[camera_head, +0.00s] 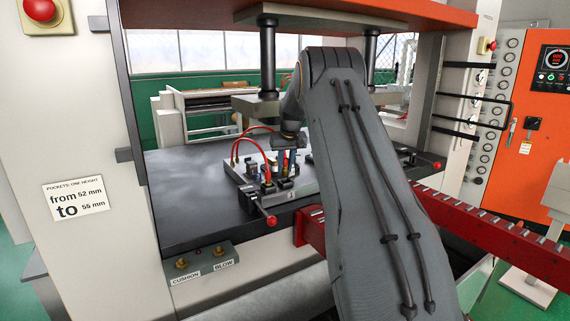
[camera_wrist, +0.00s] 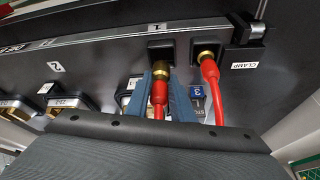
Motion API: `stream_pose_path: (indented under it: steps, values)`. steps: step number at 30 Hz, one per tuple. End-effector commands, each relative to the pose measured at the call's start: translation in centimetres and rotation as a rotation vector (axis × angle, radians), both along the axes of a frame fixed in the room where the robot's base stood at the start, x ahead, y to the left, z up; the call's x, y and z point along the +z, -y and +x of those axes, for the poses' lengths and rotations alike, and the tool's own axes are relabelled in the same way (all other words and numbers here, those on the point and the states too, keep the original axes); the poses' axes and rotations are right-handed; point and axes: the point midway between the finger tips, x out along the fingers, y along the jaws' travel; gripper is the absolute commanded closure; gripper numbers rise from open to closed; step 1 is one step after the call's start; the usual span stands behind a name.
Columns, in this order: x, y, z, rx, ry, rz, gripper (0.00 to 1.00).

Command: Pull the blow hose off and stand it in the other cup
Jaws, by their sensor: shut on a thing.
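My gripper (camera_wrist: 163,90) has blue fingers closed on a red hose (camera_wrist: 159,96) with a brass end (camera_wrist: 159,72). I take this to be the blow hose, though no label on it is readable. The brass end is at a black square cup (camera_wrist: 160,46) on the dark block; how deep it sits I cannot tell. A second red hose (camera_wrist: 212,85) stands with its brass end in the cup to the right, beside a CLAMP label (camera_wrist: 245,65). In the head view my gripper (camera_head: 287,158) is over the block, partly hidden by my arm.
The die block (camera_head: 305,183) lies on the dark press table (camera_head: 195,215). Press columns (camera_head: 268,55) stand behind. A red rail (camera_head: 490,228) runs to the right. CUSHION and BLOW fittings (camera_head: 200,262) are on the front edge. The table's left side is clear.

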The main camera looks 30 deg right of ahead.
Motion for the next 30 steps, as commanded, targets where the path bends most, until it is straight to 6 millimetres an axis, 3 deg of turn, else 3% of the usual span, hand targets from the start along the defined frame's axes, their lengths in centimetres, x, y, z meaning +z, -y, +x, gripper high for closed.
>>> stream_pose_path:
  steps: [16,30]
  values:
    - [-3.0,0.0,0.0,0.0,-0.001,0.0,1.0]
    - [-4.4,0.0,-0.1,0.0,-0.005,0.001,1.0]
